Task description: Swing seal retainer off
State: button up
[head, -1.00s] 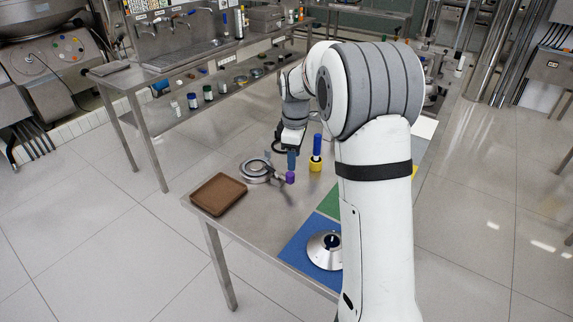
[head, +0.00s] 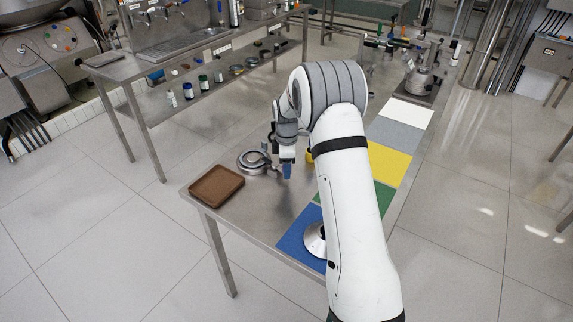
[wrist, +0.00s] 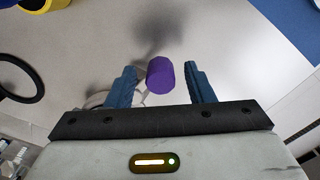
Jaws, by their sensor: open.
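A round metal ring assembly (head: 252,161) lies on the steel table behind the brown tray in the head view; I take it to hold the seal retainer. A purple knob (wrist: 160,75), which was at its right side, shows in the wrist view between my gripper's two blue fingers. My gripper (wrist: 159,70) is open, with a gap on each side of the knob. In the head view my gripper (head: 287,171) points down at the right of the ring and hides the knob. Part of a pale ring (wrist: 97,98) shows behind the left finger.
A brown tray (head: 216,186) sits at the table's left corner. A yellow object (head: 310,156) stands close right of my gripper, partly hidden by my arm. A metal cone-shaped part (head: 314,240) lies on the blue mat (head: 297,243). Bare table lies in front of the gripper.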

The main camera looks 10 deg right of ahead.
jog(key=c, duration=1)
